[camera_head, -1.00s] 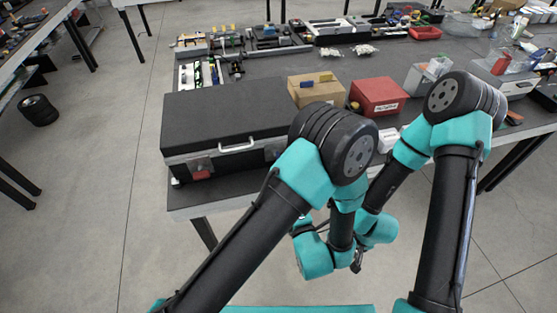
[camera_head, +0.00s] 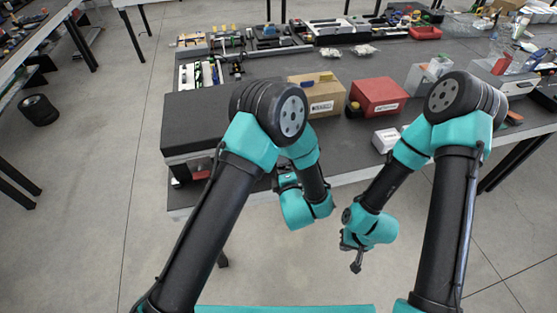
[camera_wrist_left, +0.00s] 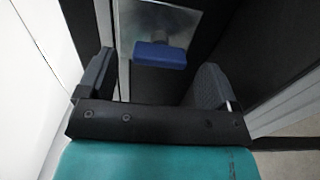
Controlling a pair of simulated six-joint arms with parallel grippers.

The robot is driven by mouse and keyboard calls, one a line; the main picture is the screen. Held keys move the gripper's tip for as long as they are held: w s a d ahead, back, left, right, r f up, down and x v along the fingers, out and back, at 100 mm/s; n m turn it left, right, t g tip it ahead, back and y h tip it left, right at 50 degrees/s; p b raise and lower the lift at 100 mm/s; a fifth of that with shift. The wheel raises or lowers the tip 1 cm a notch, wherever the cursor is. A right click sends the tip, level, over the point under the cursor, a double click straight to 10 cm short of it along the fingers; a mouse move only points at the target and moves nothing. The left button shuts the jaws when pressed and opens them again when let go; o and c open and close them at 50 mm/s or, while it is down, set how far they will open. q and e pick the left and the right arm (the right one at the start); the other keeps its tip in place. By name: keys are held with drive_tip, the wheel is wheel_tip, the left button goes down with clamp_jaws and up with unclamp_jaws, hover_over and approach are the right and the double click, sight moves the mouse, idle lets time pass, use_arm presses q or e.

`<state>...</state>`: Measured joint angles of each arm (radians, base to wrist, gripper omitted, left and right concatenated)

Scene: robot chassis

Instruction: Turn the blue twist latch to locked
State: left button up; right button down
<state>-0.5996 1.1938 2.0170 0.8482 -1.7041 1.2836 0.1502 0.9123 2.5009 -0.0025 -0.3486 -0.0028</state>
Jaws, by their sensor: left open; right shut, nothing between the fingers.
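The blue twist latch (camera_wrist_left: 160,55) shows in the left wrist view as a blue handle on a silver plate (camera_wrist_left: 163,22), lying crosswise in the picture. In the head view my left arm hides it. My left gripper (camera_wrist_left: 153,82) is open, with one finger on each side of the latch in the picture and no visible contact. In the head view my left wrist is at the front of the black case (camera_head: 192,122). My right gripper (camera_head: 356,265) is shut and empty, hanging in front of the table edge.
A cardboard box (camera_head: 325,98), a red box (camera_head: 378,96) and a small white box (camera_head: 386,139) stand right of the case. Tool trays (camera_head: 265,42) lie at the back. The floor in front of the table is clear.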

use_arm(q)
drive_tip(key=shift+x, duration=1.7)
drive_tip(key=c, duration=0.9)
